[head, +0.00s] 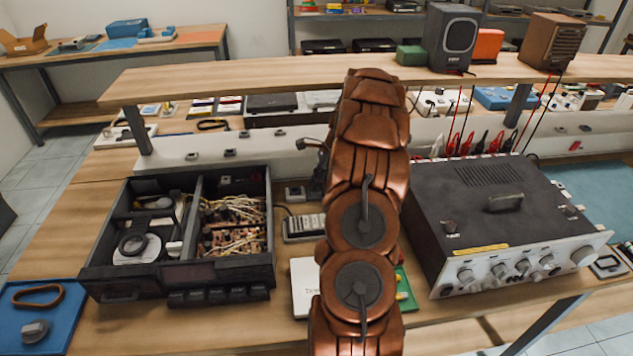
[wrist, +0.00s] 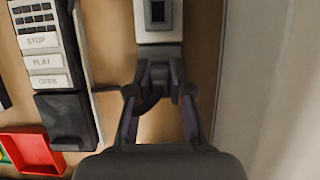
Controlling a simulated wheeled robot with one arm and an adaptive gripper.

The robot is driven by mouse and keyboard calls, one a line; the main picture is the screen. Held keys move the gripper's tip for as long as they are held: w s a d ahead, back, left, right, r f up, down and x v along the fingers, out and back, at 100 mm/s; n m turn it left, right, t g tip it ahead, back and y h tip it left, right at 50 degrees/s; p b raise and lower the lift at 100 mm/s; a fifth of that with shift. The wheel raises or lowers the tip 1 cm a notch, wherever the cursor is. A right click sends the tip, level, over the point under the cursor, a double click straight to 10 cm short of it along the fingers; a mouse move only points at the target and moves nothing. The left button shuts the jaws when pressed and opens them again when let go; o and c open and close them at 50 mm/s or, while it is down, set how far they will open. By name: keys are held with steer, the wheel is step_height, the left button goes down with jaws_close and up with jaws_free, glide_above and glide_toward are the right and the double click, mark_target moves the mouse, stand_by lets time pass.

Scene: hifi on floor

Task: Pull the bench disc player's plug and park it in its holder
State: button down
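The bench disc player (head: 180,240) is the open black case at the left of the bench in the head view, with a disc mechanism and wired boards inside. My gripper (wrist: 160,76) shows in the wrist view with its fingers drawn inward around a small dark grey plug (wrist: 159,70). A dark cable (wrist: 148,104) curves away below the plug to the left. Just beyond the plug is a pale block (wrist: 158,20) with a dark rectangular opening; I cannot tell whether plug and block touch. My copper arm hides the gripper in the head view.
A device with keys marked STOP, PLAY and OPEN (wrist: 45,65) lies left of my gripper, with a red tray (wrist: 35,150) below it. A large grey instrument (head: 500,215) stands right of my arm. A raised shelf (head: 240,78) carrying speakers spans the back.

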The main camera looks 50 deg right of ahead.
steer(key=c, duration=1)
jaws_free()
steer(key=shift+w+a+r+p+v, duration=0.15)
steer(key=shift+p+v, duration=0.3)
steer(key=shift+v, duration=2.35)
steer(key=shift+w+a+r+p+v, duration=0.1)
steer(key=shift+w+a+p+v, duration=0.3)
steer(key=shift+v, duration=2.4)
steer(key=shift+a+r+p+v, duration=0.1)
steer(key=shift+p+v, duration=0.45)
steer(key=shift+v, duration=2.25)
steer(key=shift+f, duration=0.1)
